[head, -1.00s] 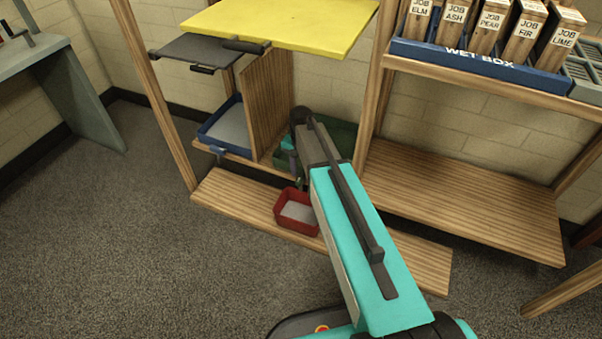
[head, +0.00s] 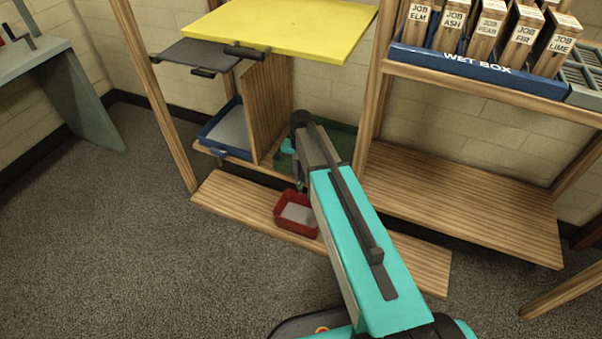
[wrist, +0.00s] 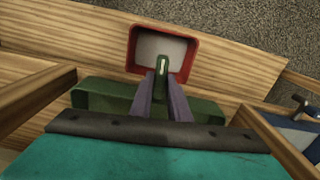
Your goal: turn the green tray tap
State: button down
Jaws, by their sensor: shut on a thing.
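The green tray (wrist: 92,97) sits on the wooden shelf; its far part also shows in the head view (head: 343,138), partly behind my arm. The green tap (wrist: 163,70) sticks out from the tray's front, with a pale stripe along its top. My gripper (wrist: 164,80) is shut on the tap, one finger on each side. In the head view my arm hides most of the gripper and the tap. A red tub (wrist: 134,52) with a pale inside lies beyond and below the tap; it also shows in the head view (head: 282,222).
A blue tray (head: 241,155) stands left of a wooden divider (head: 268,105). A yellow board (head: 290,25) and a grey flap (head: 197,53) lie above. A blue wet box (head: 480,66) with labelled blocks stands at upper right. The lower right shelf (head: 460,200) is bare.

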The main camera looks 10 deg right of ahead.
aim_at(301, 177)
jog(key=n+p, duration=0.1)
jog(key=p, duration=0.1)
jog(key=n+p, duration=0.1)
jog(key=n, duration=0.1)
jog(key=shift+r+p, duration=0.25)
jog(key=shift+p, duration=0.15)
jog(key=n+p, duration=0.3)
jog(key=n, duration=0.1)
jog(key=shift+n, duration=0.4)
jog(key=n+p, duration=0.3)
jog(key=n, duration=0.1)
jog(key=shift+f, duration=0.1)
jog(key=shift+f+n+p, duration=0.15)
jog(key=shift+n+p, duration=0.7)
jog(key=shift+n, duration=1.55)
jog(key=c, duration=1.7)
grip_release()
notch_tip(301, 177, up, 14)
jog(key=shift+f+p, duration=0.1)
jog(key=shift+p, duration=0.5)
